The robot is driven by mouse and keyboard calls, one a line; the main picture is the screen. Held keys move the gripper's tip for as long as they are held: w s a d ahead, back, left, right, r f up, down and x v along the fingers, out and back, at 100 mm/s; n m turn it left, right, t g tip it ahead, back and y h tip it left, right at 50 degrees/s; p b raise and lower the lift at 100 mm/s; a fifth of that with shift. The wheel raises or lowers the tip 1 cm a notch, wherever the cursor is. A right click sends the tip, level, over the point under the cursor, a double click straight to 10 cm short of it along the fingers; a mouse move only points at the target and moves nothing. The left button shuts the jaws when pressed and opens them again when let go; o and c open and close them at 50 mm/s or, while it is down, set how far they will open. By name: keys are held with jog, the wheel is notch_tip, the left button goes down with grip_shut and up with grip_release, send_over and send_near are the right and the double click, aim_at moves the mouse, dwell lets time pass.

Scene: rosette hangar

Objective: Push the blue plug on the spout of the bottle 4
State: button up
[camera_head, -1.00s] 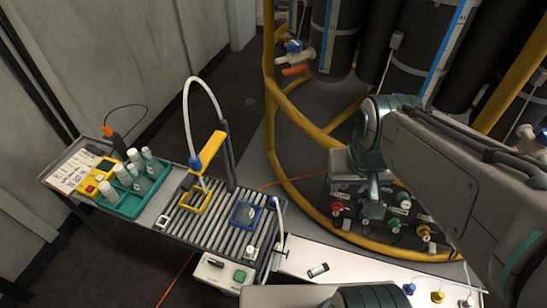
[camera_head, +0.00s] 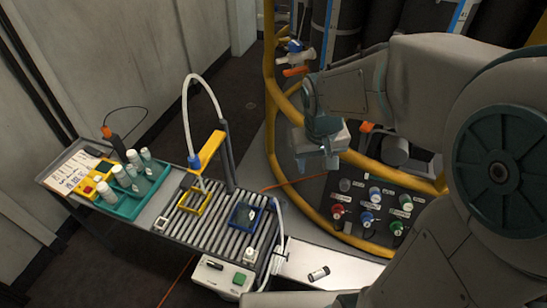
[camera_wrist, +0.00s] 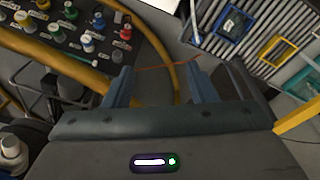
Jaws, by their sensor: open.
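Several white-capped bottles (camera_head: 145,165) stand in a teal tray (camera_head: 124,207) at the left end of the cart; I cannot tell which is bottle 4. The white surface at the front right is partly hidden by my arm.
The roller cart carries a yellow frame (camera_head: 206,206) and a blue frame (camera_head: 233,221). A hose arch (camera_head: 187,110) rises over it. A small vial (camera_head: 318,273) lies on the white surface. Yellow pipes (camera_head: 275,150) curve behind and beside my gripper.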

jog(key=w+a+f+n+b, duration=0.1)
jog(key=w+a+f, duration=0.3)
jog(key=f, duration=0.2)
jog(key=w+a+f+n+g+b, duration=0.1)
jog(key=w+a+f, duration=0.3)
jog(key=f, duration=0.3)
jog(key=shift+w+a+f+y, duration=0.25)
jog(key=shift+w+a+y, duration=0.1)
jog(key=shift+a, duration=0.25)
jog(key=shift+f, duration=0.1)
send_over(274, 201)
jog(key=f, duration=0.8)
jog(key=shift+w+d+f, duration=0.1)
jog(key=shift+w+f, duration=0.1)
jog(key=shift+w, duration=0.05)
jog(key=f, duration=0.5)
jog(key=shift+s+f, duration=0.1)
jog(key=shift+s, duration=0.2)
